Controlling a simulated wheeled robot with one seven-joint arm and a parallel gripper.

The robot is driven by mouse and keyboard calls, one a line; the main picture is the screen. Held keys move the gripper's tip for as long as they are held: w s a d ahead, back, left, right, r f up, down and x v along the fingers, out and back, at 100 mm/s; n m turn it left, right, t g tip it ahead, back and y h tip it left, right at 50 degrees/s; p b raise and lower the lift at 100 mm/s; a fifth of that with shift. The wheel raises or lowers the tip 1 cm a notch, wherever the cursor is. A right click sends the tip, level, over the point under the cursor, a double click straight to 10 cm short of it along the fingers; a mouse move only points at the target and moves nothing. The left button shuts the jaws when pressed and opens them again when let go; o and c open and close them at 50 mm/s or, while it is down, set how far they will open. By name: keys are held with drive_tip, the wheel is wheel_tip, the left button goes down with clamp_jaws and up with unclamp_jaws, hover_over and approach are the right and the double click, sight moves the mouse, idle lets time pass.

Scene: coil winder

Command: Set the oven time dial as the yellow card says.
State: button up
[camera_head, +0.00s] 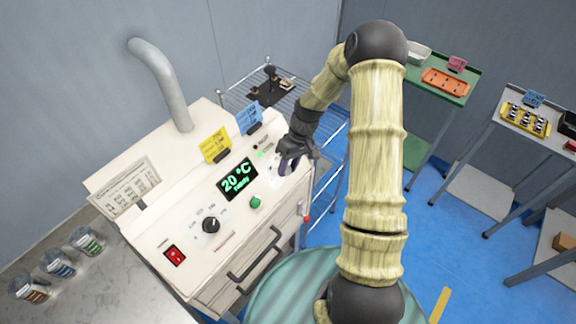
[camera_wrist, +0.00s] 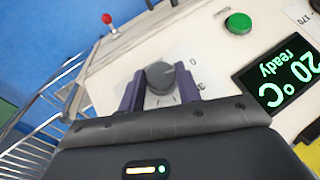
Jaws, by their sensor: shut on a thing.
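The oven (camera_head: 195,215) has a sloped white panel with a display (camera_head: 238,179) reading 20 °C in green. The time dial (camera_wrist: 160,77) is a dark grey knob with a pale pointer line on a white scale plate; a 0 is printed beside it. My gripper (camera_wrist: 161,88) has its purple fingers on both sides of the dial, shut on it. In the head view my gripper (camera_head: 287,163) covers most of the dial. The yellow card (camera_head: 214,146) stands on the oven's top; its writing is too small to read.
A blue card (camera_head: 248,118) stands beside the yellow one. A green button (camera_head: 255,202), a second black dial (camera_head: 211,226) and a red switch (camera_head: 174,255) are on the panel. Several jars (camera_head: 57,264) stand at left. A wire rack (camera_head: 245,92) is behind my gripper.

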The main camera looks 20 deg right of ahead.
drive_tip(key=m+y, duration=0.1)
drive_tip(key=y, duration=0.1)
drive_tip(key=m+y+b, duration=0.1)
drive_tip(key=shift+w+d+f+m+g, duration=0.15)
drive_tip(key=shift+d+m+g, duration=0.1)
drive_tip(key=shift+m+g, duration=0.05)
drive_tip(key=shift+m+y+b, duration=0.45)
drive_tip(key=shift+m+y, duration=0.35)
drive_tip(key=shift+y, duration=0.1)
drive_tip(key=o, duration=1)
drive_tip(key=shift+c, duration=0.2)
drive_tip(key=shift+d, duration=0.1)
drive_tip(key=b+v, duration=0.5)
drive_tip(key=v, duration=1.2)
drive_tip(key=shift+d, duration=0.2)
